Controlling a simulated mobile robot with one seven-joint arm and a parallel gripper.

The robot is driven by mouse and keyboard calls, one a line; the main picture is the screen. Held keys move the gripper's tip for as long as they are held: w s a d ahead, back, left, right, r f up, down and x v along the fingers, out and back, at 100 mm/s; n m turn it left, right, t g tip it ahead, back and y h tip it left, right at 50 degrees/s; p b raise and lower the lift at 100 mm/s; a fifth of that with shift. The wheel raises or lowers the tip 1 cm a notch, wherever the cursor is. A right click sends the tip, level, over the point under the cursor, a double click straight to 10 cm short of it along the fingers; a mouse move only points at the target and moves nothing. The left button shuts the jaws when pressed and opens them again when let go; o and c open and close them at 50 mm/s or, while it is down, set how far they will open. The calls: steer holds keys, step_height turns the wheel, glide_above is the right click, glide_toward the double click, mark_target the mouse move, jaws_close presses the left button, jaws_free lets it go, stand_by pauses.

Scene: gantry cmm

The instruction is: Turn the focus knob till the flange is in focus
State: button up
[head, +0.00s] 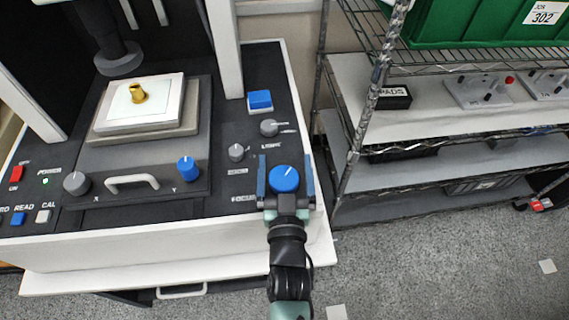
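The blue focus knob (285,179) with a white pointer line sits at the right front of the machine's black deck, beside a partly hidden label. The line points up and to the right. My gripper (286,172) reaches over the deck's front edge, with one finger on each side of the knob. A narrow gap shows between each finger and the knob, so it looks open around it. The small brass flange (138,93) stands on a white plate (163,105) on the stage, below the dark lens barrel (118,58). Its focus cannot be judged from here.
Other controls are near: a blue Y knob (187,168), grey knobs (236,152) and (269,127), a blue block-shaped button (260,99) and a white handle (132,183). A wire shelf rack (350,160) stands close on the right. The floor in front is mostly clear.

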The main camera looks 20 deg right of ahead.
steer(key=shift+a, duration=0.15)
steer(key=shift+s+a+f, duration=0.1)
steer(key=shift+s+a, duration=0.05)
steer(key=b+v, duration=0.1)
steer(key=v, duration=1.1)
steer(key=shift+s+b, duration=0.25)
steer(key=shift+b, duration=0.15)
steer(key=w+a+r+n+t+y+p, duration=0.15)
steer(key=w+r, duration=0.25)
steer(key=r, duration=0.5)
steer(key=w+r+n+t+y, duration=0.15)
steer(key=w+r, duration=0.25)
steer(key=r, duration=0.5)
steer(key=w+a+r+t+p, duration=0.15)
steer(key=w+r, duration=0.25)
steer(key=r, duration=0.5)
steer(key=s+a+r+t+y, duration=0.2)
steer(key=s+a+r+t, duration=0.1)
steer(key=r, duration=1.2)
steer(key=s+a+r+n+t+y+p, duration=0.1)
steer(key=s+a+r+t, duration=0.2)
steer(key=r, duration=1.3)
steer(key=shift+s+a+r+y, duration=0.15)
steer(key=shift+s+a+y, duration=0.25)
steer(key=shift+s+a, duration=0.45)
